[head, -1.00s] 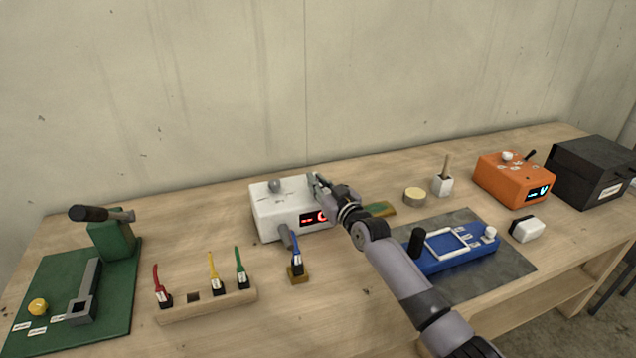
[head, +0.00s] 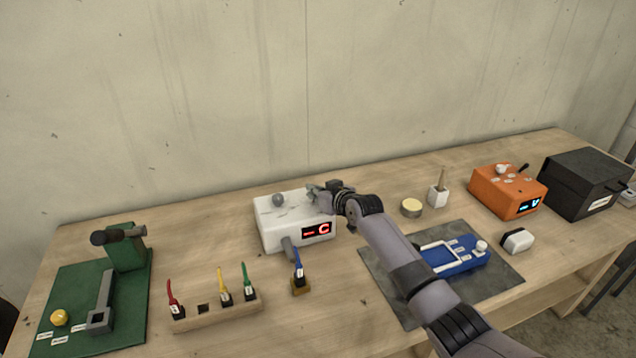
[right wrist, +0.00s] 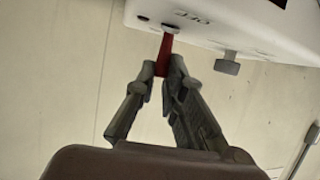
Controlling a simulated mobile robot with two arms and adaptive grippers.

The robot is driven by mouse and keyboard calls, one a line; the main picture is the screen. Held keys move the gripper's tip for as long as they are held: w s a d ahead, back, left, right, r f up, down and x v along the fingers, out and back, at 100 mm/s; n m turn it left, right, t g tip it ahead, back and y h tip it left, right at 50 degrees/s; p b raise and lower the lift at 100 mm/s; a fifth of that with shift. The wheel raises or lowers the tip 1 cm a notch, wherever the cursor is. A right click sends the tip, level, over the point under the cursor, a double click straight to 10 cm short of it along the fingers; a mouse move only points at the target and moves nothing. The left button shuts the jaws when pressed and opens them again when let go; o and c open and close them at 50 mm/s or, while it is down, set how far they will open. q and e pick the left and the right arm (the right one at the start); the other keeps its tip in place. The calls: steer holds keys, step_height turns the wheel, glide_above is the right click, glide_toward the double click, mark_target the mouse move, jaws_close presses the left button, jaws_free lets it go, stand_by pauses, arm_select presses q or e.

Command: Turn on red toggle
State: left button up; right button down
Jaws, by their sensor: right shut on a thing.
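The white box (head: 275,236) with a red lit display (head: 317,230) stands at the middle of the bench. The red toggle (right wrist: 165,46) sticks out from this box in the right wrist view; the head view hides it behind my gripper. My right gripper (head: 316,192) is at the box's back right top edge. In the right wrist view its fingertips (right wrist: 161,72) are closed around the free end of the red toggle. My left gripper is not in view.
A blue device (head: 455,260) lies under my right arm. The wall is close behind.

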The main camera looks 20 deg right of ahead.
steer(key=shift+w+r+g, duration=0.25)
steer(key=shift+w+g, duration=0.3)
steer(key=shift+g, duration=0.35)
steer(key=shift+w+f+g, duration=0.1)
steer(key=shift+w+g, duration=0.15)
steer(key=shift+g, duration=0.25)
steer(key=shift+w+f+m+g+b, duration=0.15)
steer(key=shift+w+m+g+b, duration=0.15)
steer(key=shift+g+b, duration=0.2)
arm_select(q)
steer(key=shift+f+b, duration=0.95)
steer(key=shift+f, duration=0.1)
arm_select(e)
steer(key=shift+w+g, duration=0.25)
steer(key=shift+g, duration=0.55)
steer(key=shift+h, duration=0.3)
steer(key=c, duration=1.7)
jaws_free()
steer(key=shift+o, duration=0.2)
